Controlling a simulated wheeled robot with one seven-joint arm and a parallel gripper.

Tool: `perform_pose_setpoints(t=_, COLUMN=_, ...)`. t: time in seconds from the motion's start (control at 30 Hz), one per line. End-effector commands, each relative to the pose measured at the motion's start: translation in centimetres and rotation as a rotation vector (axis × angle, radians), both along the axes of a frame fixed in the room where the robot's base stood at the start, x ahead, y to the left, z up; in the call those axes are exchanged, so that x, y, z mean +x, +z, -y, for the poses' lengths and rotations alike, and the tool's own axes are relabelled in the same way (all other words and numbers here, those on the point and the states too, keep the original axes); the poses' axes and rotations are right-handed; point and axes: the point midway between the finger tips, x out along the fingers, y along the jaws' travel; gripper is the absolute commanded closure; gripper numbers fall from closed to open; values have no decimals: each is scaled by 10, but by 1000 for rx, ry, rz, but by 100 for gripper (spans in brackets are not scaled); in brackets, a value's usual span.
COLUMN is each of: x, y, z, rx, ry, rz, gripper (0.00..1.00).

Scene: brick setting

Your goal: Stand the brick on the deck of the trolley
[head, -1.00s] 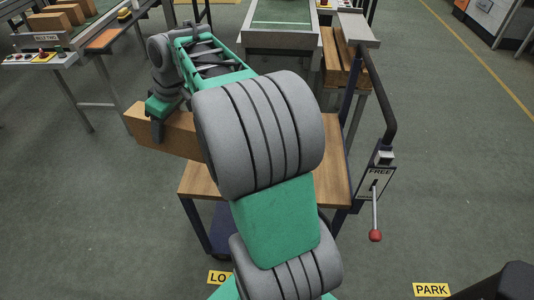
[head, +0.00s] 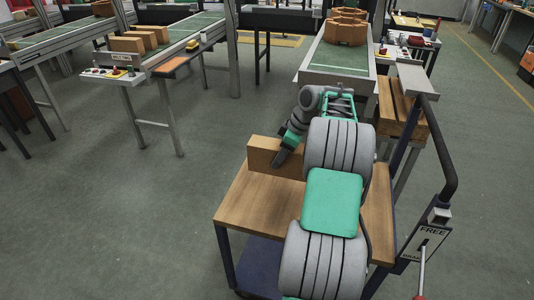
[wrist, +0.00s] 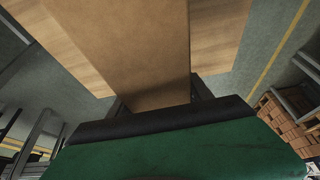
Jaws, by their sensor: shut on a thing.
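The brick (head: 263,152) is a plain tan block in my gripper (head: 284,155), at the far left part of the trolley. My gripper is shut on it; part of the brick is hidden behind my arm. In the wrist view the brick (wrist: 135,45) runs up from the jaws, with wood on both sides behind it. The trolley's wooden deck (head: 255,215) lies below the brick and stretches to the right under my arm. I cannot tell whether the brick touches the deck.
The deck's near left part is bare.

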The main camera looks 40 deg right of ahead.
Motion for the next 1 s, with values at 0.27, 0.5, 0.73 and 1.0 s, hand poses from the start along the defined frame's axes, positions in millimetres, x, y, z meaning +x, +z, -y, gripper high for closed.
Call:
perform_pose_setpoints(t=0.27, x=-4, y=-34, z=28, rx=-2, ry=1, rz=2, gripper=100)
perform_pose_setpoints(t=0.5, x=-7, y=-61, z=36, rx=0, ry=1, rz=0, gripper=100)
perform_pose_setpoints(t=0.73, x=-6, y=-74, z=37, rx=-4, ry=1, rz=3, gripper=100)
perform_pose_setpoints(t=1.0, x=-7, y=-80, z=35, rx=2, ry=0, rz=-3, gripper=39)
